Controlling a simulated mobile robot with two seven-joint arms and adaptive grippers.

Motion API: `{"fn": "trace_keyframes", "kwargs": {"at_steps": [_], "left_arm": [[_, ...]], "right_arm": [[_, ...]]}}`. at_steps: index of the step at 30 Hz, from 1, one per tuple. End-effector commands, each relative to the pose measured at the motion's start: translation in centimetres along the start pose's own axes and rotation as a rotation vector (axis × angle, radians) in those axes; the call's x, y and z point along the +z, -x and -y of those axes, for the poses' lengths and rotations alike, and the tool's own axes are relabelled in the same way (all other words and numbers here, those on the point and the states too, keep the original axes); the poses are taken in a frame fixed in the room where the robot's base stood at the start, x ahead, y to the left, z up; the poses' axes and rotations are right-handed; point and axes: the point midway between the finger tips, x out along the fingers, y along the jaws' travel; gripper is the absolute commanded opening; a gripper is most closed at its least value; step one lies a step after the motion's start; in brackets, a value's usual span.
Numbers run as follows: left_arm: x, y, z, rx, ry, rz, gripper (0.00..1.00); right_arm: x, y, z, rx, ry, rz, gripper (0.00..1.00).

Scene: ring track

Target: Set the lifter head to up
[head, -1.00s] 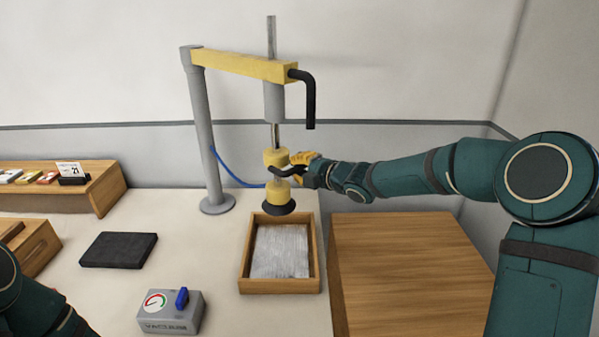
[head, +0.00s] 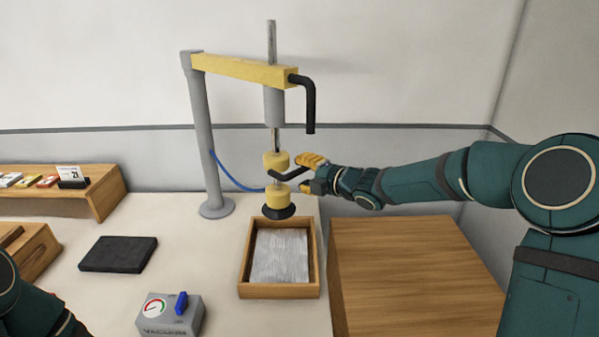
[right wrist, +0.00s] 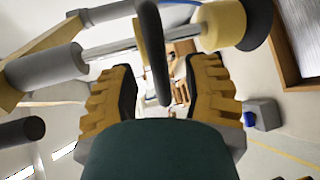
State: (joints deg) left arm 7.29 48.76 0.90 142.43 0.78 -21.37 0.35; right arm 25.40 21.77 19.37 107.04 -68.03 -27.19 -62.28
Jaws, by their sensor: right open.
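The lifter head (head: 277,194) is a yellow body with a black suction cup at its bottom and a bent black handle (head: 291,170) on its side. It hangs on a rod below the grey sleeve (head: 274,104), with its cup over the rear of the wooden tray. My right gripper (head: 308,174) is open at the handle's right end. In the right wrist view the handle (right wrist: 154,55) runs between the spread fingers, apart from both; the lifter head (right wrist: 225,25) shows at upper right. My left gripper is out of view.
The wooden tray (head: 249,252) holds a grey striated sheet (head: 282,256). A vacuum box (head: 168,316) with a blue lever stands in front. A dark slab (head: 118,254) lies to the left. A grey post (head: 203,140) carries the yellow boom (head: 240,70). A wooden block (head: 410,265) is at right.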

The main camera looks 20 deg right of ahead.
Motion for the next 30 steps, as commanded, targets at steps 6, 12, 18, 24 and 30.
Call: {"fn": "trace_keyframes", "kwargs": {"at_steps": [6, 12, 18, 24, 30], "left_arm": [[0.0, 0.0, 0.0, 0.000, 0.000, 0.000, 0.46], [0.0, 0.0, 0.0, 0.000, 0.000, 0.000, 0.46], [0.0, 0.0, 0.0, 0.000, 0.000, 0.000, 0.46], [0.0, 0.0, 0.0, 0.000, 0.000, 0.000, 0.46], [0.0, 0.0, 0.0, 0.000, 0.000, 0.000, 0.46]], "right_arm": [[0.1, 4.7, -0.1, 0.000, 0.002, 0.004, 0.48], [0.0, 8.0, -0.1, 0.000, 0.002, 0.002, 0.48], [0.0, 9.6, 0.0, 0.000, 0.000, 0.001, 0.48], [0.0, 9.8, 0.0, 0.000, 0.001, 0.000, 0.48], [0.0, 9.7, 0.0, 0.000, 0.001, 0.000, 0.48]]}}
